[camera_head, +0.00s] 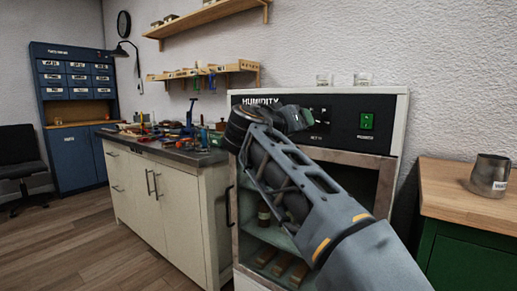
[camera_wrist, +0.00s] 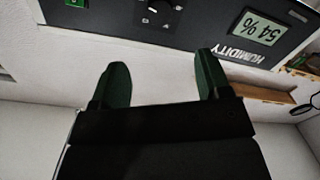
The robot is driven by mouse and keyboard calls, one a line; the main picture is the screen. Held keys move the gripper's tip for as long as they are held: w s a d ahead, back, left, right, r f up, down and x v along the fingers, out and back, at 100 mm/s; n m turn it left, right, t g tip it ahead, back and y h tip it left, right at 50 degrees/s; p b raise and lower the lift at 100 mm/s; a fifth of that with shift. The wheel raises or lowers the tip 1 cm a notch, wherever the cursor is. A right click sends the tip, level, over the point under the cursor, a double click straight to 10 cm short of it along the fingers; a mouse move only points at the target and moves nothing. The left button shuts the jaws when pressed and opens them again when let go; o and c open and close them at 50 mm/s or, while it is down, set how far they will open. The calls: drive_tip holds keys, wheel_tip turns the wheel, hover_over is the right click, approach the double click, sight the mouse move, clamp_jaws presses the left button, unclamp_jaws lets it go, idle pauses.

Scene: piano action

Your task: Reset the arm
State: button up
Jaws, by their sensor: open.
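My arm reaches up from the lower right in the head view and bends at the dark wrist. My gripper (camera_head: 303,116) is in front of the black panel of the humidity cabinet (camera_head: 345,122). In the wrist view, my gripper (camera_wrist: 162,76) shows two dark green fingers set wide apart, with nothing between them. The cabinet panel (camera_wrist: 185,18) appears upside down there, with a display reading 54 %. I cannot tell how far the fingers are from the panel.
A workbench (camera_head: 185,153) with several tools stands left of the cabinet. Two glass jars sit on the cabinet top. A metal mug (camera_head: 490,175) stands on a wooden top (camera_head: 445,190) at the right. Shelves hang above the bench.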

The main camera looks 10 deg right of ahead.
drive_tip(key=s+a+f+n+g+y+p, duration=0.1)
drive_tip(key=s+g+y+p, duration=0.3)
drive_tip(key=s+p, duration=0.6)
drive_tip(key=s+a+f+n+g+y+p, duration=0.1)
drive_tip(key=s+f+n+g+y+p, duration=0.2)
drive_tip(key=p, duration=2.5)
drive_tip(key=shift+s+a+g+y, duration=0.35)
drive_tip(key=shift+s+g+y, duration=0.55)
drive_tip(key=shift+s+y, duration=2.25)
drive_tip(key=shift+s+h, duration=0.4)
drive_tip(key=shift+h, duration=0.05)
